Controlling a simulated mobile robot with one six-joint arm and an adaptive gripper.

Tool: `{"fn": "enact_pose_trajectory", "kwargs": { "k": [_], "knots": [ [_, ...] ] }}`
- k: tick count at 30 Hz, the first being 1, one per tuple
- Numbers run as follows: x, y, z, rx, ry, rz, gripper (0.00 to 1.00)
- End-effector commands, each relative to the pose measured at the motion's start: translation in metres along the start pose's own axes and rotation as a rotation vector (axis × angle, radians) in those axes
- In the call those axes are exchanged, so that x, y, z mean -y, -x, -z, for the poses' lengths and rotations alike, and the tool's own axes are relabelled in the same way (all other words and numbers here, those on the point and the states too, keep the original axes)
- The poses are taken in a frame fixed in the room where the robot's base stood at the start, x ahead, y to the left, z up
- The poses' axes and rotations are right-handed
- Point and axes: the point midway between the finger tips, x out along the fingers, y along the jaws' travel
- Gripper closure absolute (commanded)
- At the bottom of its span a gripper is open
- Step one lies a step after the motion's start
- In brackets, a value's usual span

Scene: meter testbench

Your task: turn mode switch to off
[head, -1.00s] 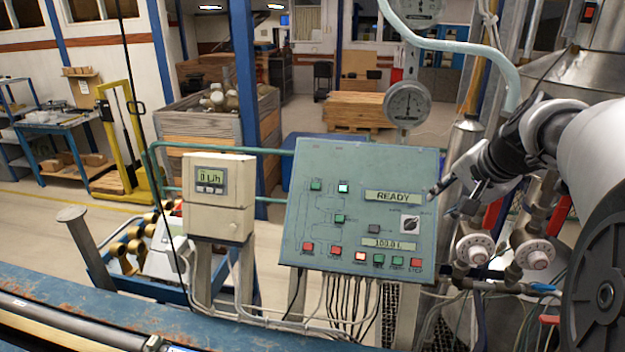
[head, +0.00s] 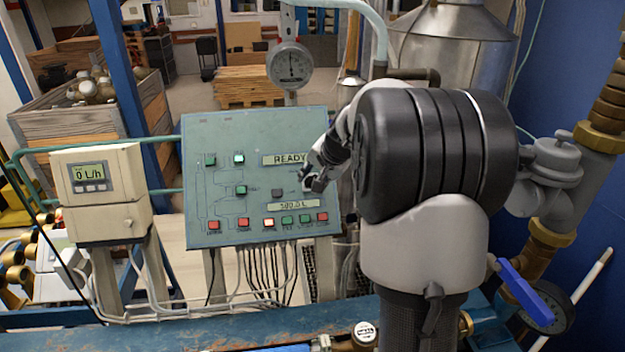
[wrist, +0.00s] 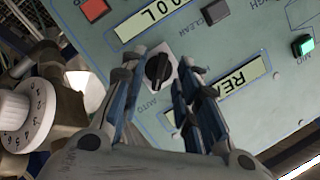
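The mode switch (wrist: 159,71) is a black rotary knob on a pale square plate on the blue-green control panel (head: 225,130). In the wrist view, the word AUTO shows beside the plate. My gripper (wrist: 157,82) is open, with one finger on each side of the knob in that view. Whether the fingers touch the knob, I cannot tell. In the head view my gripper (head: 316,180) is at the right part of the panel, and it mostly hides the switch there.
A READY display (head: 286,160) and a litre display (head: 292,205) sit near the switch. A row of red, white and green buttons (head: 268,222) runs along the panel's lower edge. A flow meter (head: 98,190) stands to the left. A white dial (wrist: 14,110) on a valve is left in the wrist view.

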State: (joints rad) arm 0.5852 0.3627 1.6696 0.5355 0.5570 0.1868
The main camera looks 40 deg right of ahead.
Motion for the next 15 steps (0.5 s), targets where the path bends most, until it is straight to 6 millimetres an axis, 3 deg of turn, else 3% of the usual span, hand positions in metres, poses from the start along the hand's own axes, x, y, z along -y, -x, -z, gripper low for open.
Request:
{"fn": "enact_pose_trajectory", "kwargs": {
  "k": [11,15],
  "knots": [
    [-0.0001,-0.0054,-0.0002,0.001,0.000,0.000,0.72],
    [-0.0002,-0.0053,-0.0001,0.001,-0.001,0.000,0.81]
  ]
}}
